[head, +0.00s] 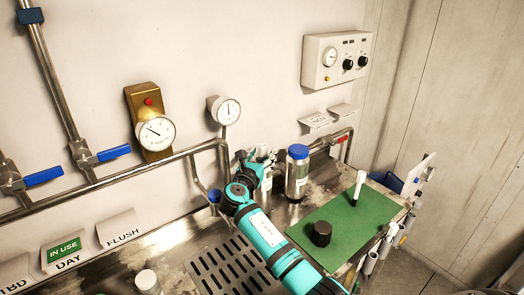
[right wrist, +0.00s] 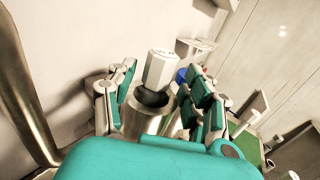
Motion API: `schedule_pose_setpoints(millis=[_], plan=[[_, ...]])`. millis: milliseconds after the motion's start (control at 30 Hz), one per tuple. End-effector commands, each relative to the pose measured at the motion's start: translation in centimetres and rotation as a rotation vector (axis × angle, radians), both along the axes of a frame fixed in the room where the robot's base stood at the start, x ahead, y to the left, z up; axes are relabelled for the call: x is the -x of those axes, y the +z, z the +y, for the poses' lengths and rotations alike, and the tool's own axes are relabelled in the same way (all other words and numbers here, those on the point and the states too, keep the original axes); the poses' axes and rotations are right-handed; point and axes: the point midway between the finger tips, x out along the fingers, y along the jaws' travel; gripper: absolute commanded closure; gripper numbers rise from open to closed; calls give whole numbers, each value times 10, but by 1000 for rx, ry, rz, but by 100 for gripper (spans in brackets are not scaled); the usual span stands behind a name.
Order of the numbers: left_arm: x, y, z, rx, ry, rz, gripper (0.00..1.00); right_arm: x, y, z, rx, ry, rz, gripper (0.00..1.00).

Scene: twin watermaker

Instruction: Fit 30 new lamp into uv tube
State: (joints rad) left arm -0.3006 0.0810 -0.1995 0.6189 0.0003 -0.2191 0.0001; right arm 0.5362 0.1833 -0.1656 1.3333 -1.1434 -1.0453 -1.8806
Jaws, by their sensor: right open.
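My right gripper (head: 262,168) is open at the back of the steel counter, left of the blue-capped jar. In the right wrist view its teal-padded fingers (right wrist: 160,100) stand apart on either side of a steel tube (right wrist: 147,120) with a dark open top, which looks like the uv tube. A white faceted piece with small dark marks on its end (right wrist: 160,68) stands up at the tube's mouth, between the fingers; it looks like a lamp's end cap. Whether the fingers touch it I cannot tell. In the head view the gripper mostly hides the tube. My left gripper is not in view.
A blue-capped jar (head: 297,172) stands close to the right gripper. A green mat (head: 345,222) holds a black round cap (head: 320,234) and a small white upright piece (head: 358,186). Pipes (head: 110,178) run along the wall. A slotted drain (head: 232,268) lies at the front.

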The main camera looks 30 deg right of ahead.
Motion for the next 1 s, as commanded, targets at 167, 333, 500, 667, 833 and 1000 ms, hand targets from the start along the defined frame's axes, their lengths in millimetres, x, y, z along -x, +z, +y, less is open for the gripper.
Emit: schedule_pose_setpoints(millis=[167, 333, 500, 667, 833, 1000], plan=[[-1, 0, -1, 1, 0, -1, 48, 23, 4, 34, 2, 8, -8, 48], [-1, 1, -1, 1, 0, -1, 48, 43, 6, 61, 5, 10, -10, 48], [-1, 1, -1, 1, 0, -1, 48, 55, 8, 77, 7, 10, -12, 48], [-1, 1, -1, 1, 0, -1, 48, 59, 9, 82, 9, 10, -13, 48], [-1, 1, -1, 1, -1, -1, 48, 59, 9, 82, 9, 10, -13, 48], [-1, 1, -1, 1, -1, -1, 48, 59, 9, 82, 9, 10, -13, 48]])
